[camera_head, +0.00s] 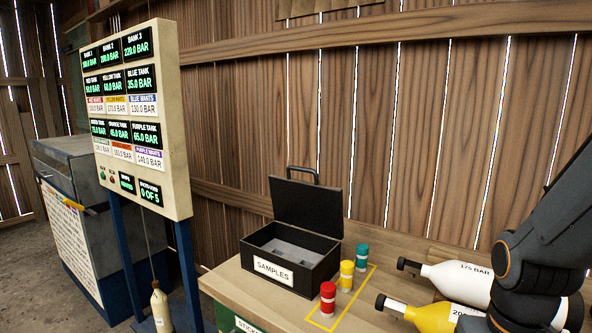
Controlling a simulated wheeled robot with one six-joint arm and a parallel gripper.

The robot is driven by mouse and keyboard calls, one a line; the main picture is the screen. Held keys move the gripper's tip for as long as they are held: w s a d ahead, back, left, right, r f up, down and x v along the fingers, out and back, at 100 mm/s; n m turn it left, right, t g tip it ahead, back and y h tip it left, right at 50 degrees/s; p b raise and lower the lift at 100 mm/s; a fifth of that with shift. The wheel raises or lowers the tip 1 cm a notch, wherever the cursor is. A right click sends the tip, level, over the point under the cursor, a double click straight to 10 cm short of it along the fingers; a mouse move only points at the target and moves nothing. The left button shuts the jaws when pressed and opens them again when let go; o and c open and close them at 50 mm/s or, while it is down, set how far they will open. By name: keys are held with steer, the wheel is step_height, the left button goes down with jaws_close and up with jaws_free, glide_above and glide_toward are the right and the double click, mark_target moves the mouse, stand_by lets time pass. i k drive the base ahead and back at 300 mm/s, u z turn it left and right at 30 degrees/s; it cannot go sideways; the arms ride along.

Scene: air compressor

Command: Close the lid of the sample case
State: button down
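The sample case (308,279) is a black box with a white "SAMPLES" label, standing on the wooden bench. Its lid (306,206) stands open and upright at the back, with a handle (303,171) on its top edge. The inside of the case shows a grey insert with no sample clearly in it. Part of my dark arm shows at the right edge, in front of the cylinders. My gripper is not in view.
Red (327,299), yellow (346,276) and teal (361,257) small containers stand right of the case within a yellow outline. White (455,279) and yellow (430,317) cylinders lie further right. A pressure display board (139,180) stands at left. The wooden bench top (232,281) is bare left of the case.

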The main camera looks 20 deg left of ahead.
mark_target(316, 207)
steer(key=k, duration=1.2)
steer(key=u, duration=1)
steer(key=i, duration=1.5)
steer(key=z, duration=0.7)
